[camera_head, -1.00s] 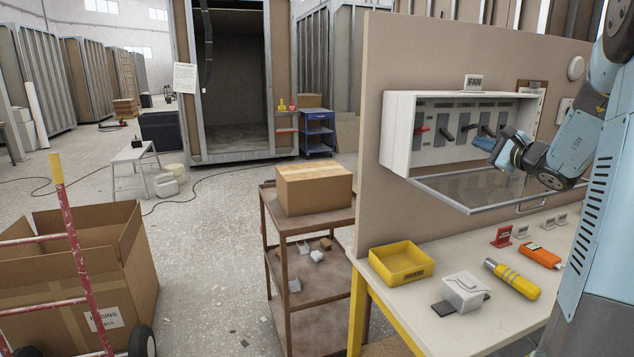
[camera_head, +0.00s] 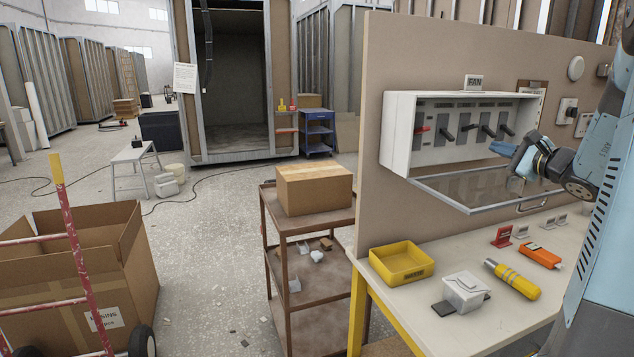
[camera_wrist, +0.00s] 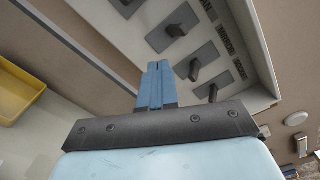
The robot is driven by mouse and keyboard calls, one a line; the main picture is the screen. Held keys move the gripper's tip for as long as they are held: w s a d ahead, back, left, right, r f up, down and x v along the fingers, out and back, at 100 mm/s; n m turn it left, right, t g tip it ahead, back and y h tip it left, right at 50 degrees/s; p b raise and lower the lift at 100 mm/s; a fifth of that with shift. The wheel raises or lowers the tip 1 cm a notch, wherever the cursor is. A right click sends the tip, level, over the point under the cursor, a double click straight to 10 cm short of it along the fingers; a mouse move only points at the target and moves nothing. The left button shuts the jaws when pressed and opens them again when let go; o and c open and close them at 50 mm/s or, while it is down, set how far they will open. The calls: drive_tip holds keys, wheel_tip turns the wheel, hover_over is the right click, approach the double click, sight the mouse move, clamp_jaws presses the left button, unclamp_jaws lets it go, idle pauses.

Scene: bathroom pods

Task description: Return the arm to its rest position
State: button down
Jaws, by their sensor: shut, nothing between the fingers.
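My arm reaches in from the right edge of the head view. My gripper (camera_head: 520,149) is in front of the right end of the open switch box (camera_head: 398,135), apart from its levers. In the wrist view my gripper's blue fingers (camera_wrist: 157,68) are together with nothing between them. Levers (camera_wrist: 179,29) of the box show beyond the fingertips there. The box's clear cover (camera_head: 450,186) hangs open below it.
The workbench (camera_head: 420,320) below carries a yellow bin (camera_head: 402,263), a white box (camera_head: 466,291), a yellow cylinder (camera_head: 512,279) and an orange tool (camera_head: 540,256). The upright panel (camera_head: 375,60) stands behind. A cart with a cardboard box (camera_head: 314,188) is left of the bench.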

drive_tip(key=s+a+n+g+y, duration=0.1)
drive_tip(key=a, duration=0.3)
drive_tip(key=s+a+n+g+y, duration=0.1)
drive_tip(key=s+a+n+g, duration=0.1)
drive_tip(key=a, duration=0.2)
drive_tip(key=s+a+n+g, duration=0.1)
drive_tip(key=a+n, duration=0.1)
drive_tip(key=a, duration=0.3)
drive_tip(key=shift+s+f+g+y, duration=0.2)
drive_tip(key=shift+s+g+y, duration=0.15)
drive_tip(key=shift+g+y, duration=0.05)
drive_tip(key=s+a+f+n+g+h, duration=0.2)
drive_tip(key=s+a+f+n+g, duration=0.25)
drive_tip(key=s, duration=0.45)
drive_tip(key=s+a+f+n+g+h, duration=0.1)
drive_tip(key=s+a+n+g+h, duration=0.15)
drive_tip(key=s+a+n, duration=0.5)
drive_tip(key=s+d+f+n+h, duration=0.1)
drive_tip(key=s+d+n+h, duration=0.2)
drive_tip(key=s, duration=0.7)
drive_tip(key=shift+h, duration=0.75)
